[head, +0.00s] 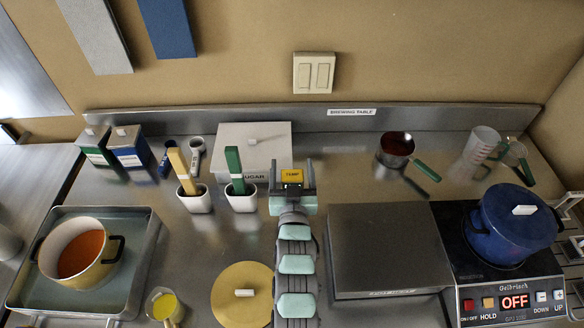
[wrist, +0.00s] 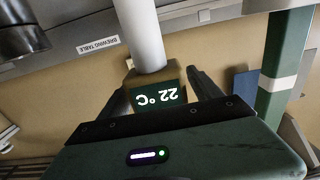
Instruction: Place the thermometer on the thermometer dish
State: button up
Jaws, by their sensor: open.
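The thermometer (head: 292,175) shows a yellow top marked "TEMP" in the head view, between the fingers of my gripper (head: 292,190). In the wrist view the thermometer (wrist: 157,96) has a dark display reading 22 °C, with a pale cylindrical part beyond it. My gripper (wrist: 163,98) is open, with one dark finger on each side of the thermometer; whether they touch it is unclear. The thermometer's lower end is hidden in the head view. I cannot identify the thermometer dish in either view.
White cups (head: 194,201) with yellow and green handles stand left of my gripper, before a white sugar box (head: 252,140). A grey box (head: 385,245), a blue pot (head: 515,225) on a cooker and a red-filled saucepan (head: 397,147) are to the right. A round yellow lid (head: 235,278) lies at front.

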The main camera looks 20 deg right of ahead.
jog(key=shift+r+p, duration=0.25)
jog(key=shift+p, duration=0.05)
jog(key=b+v, duration=0.3)
jog(key=v, duration=0.9)
jog(key=shift+f+b, duration=0.15)
jog(key=shift+b, duration=0.15)
